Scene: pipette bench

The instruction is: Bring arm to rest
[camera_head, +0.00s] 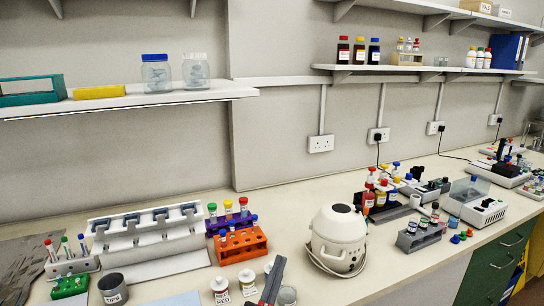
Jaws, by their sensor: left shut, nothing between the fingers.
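A narrow dark grey and red shape rises from the bottom edge, right of centre. It looks like the end of my left gripper (273,280), shut and empty, but only a small part shows. The rest of my left arm is out of the picture. My right gripper and arm are not in view.
A white rack (150,262) and an orange tube rack (241,245) stand at left. A round white device (338,238) stands right of the gripper. Further right are grey tube blocks (419,238) and small instruments (482,210). Shelves (130,99) hang above.

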